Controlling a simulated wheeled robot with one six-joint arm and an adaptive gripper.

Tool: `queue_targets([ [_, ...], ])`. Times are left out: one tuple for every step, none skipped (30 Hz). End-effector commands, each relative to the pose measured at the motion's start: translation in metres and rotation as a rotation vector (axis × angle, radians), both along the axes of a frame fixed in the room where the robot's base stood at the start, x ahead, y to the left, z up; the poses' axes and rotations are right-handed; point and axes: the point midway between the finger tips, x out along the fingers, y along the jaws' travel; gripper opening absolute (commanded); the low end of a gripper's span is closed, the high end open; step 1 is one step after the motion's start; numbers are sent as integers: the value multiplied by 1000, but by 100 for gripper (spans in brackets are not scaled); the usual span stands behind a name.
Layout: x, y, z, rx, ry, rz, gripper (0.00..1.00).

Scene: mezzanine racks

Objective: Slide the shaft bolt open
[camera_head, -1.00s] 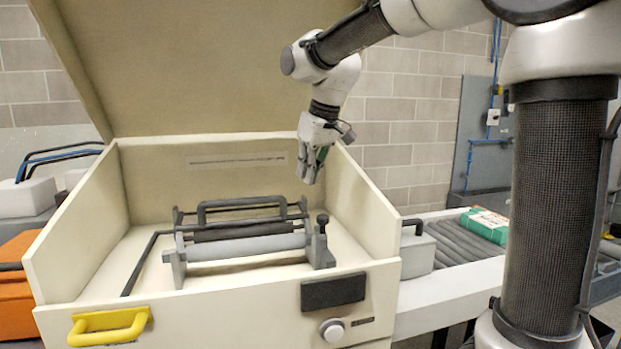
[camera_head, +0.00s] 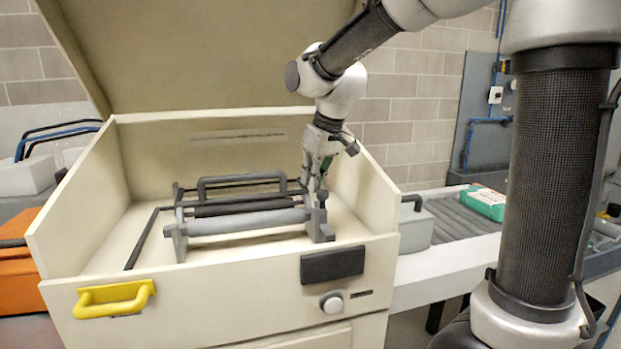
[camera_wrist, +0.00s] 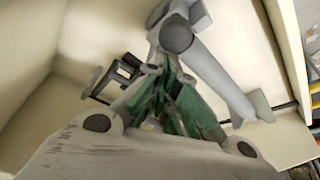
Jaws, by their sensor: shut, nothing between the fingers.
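The shaft bolt, a small dark upright knob (camera_head: 322,198), stands on the grey bracket at the right end of a grey roller shaft (camera_head: 245,222) inside an open cream machine box. My gripper (camera_head: 311,188) points down just left of and behind the knob, with its fingers closed and empty. Its fingertips partly overlap the knob's area in the head view, so I cannot tell whether they touch. In the wrist view the dark round knob top (camera_wrist: 176,36) shows just beyond my green-padded fingers (camera_wrist: 172,100), with the grey shaft (camera_wrist: 215,78) running away from it.
The box's right wall (camera_head: 365,205) stands close to my gripper. A black handle frame (camera_head: 240,183) lies behind the shaft. A raised lid (camera_head: 200,55) is above. A yellow handle (camera_head: 115,297) and a white knob (camera_head: 332,302) are on the front. A conveyor (camera_head: 455,225) is at right.

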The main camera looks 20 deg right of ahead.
Motion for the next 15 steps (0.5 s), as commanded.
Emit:
queue_targets([
  [0, 0, 0, 0, 0, 0, 0],
  [0, 0, 0, 0, 0, 0, 0],
  [-2, 0, 0, 0, 0, 0, 0],
  [-5, 0, 0, 0, 0, 1, 0],
  [-10, 0, 1, 0, -1, 2, 0],
  [-17, 1, 2, 0, -1, 2, 0],
  [-22, 0, 1, 0, -1, 2, 0],
  [-28, 1, 2, 0, -2, 2, 0],
  [-35, 1, 1, 1, -1, 2, 0],
  [-39, 1, 1, 1, -1, 2, 0],
  [-42, 1, 1, 0, 0, 2, 0],
  [-46, 0, 0, 1, 0, 1, 0],
  [-47, 0, 0, 0, 0, 1, 0],
  [-48, 0, 0, 0, 0, 0, 0],
  [-49, 0, 0, 0, 0, 0, 0],
])
